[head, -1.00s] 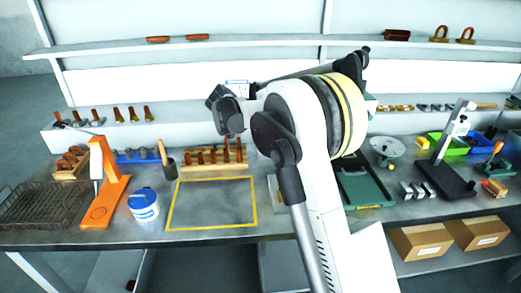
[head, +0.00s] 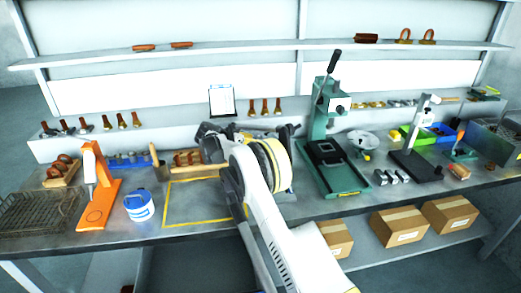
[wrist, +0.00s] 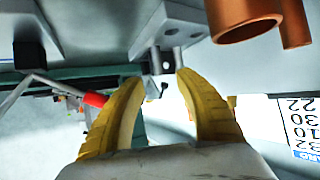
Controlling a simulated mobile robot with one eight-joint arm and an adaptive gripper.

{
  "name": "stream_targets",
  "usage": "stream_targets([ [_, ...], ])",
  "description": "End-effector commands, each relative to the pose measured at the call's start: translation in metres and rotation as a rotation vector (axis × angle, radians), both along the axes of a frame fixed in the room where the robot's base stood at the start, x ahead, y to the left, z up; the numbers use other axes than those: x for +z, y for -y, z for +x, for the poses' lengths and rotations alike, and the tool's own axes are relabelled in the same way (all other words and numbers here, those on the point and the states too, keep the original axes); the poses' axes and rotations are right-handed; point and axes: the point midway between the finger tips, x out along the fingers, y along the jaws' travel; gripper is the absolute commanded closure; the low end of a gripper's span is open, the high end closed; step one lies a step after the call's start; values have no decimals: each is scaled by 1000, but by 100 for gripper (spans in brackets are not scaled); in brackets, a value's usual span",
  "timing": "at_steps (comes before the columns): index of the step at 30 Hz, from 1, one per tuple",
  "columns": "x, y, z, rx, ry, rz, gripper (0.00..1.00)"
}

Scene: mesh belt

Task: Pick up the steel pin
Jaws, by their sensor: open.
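My gripper (wrist: 160,78) is open in the wrist view, with its two yellow curved fingers apart. In the head view my arm reaches over the bench toward the wooden block (head: 188,159) behind the yellow-outlined area, and my fingers are not clearly seen there.
Copper-coloured cylinders (wrist: 243,20) hang close at the wrist view's upper right. In the head view a green press (head: 325,150) stands right of my arm. An orange stand (head: 97,185) and a blue-white tub (head: 139,205) stand left. The yellow-outlined area (head: 180,222) looks bare where visible.

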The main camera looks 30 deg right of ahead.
Motion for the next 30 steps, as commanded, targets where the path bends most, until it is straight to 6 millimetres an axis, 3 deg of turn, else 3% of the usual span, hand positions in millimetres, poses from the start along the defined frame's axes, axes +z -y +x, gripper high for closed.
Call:
stream_targets([
  [7,-21,32,9,-1,0,0,61],
  [14,-20,36,10,0,0,0,61],
  [18,-20,35,10,0,0,0,99],
  [30,-20,35,10,0,0,0,100],
])
